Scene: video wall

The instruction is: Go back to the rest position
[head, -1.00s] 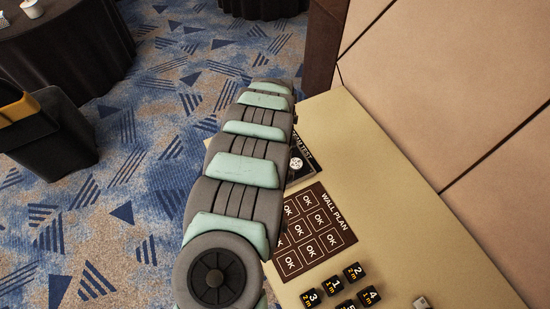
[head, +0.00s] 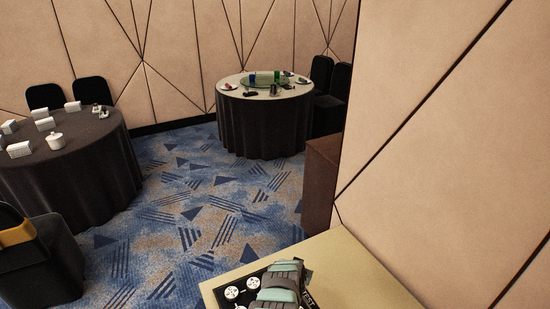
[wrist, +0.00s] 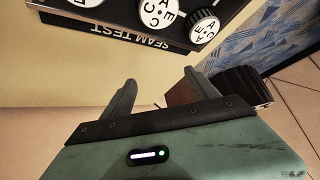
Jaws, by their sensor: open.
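My gripper (wrist: 160,88) is open in the wrist view, with its two fingers apart and nothing seen between them. The beige tabletop shows beyond the fingers. A black panel marked SEAM TEST (wrist: 150,35), with white lettered dials, lies past the fingertips at the top, apart from them. In the head view the panel's white dials (head: 232,293) show at the bottom edge, partly covered by my grey and green arm. My gripper cannot be made out in the head view.
The beige tabletop (head: 350,270) runs along a padded wall (head: 440,150) on the right. A dark wooden post (head: 320,185) stands at its far end. Beyond are patterned carpet (head: 200,215), a round table with tableware (head: 262,120), another with white items (head: 70,160), and a dark chair (head: 40,265).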

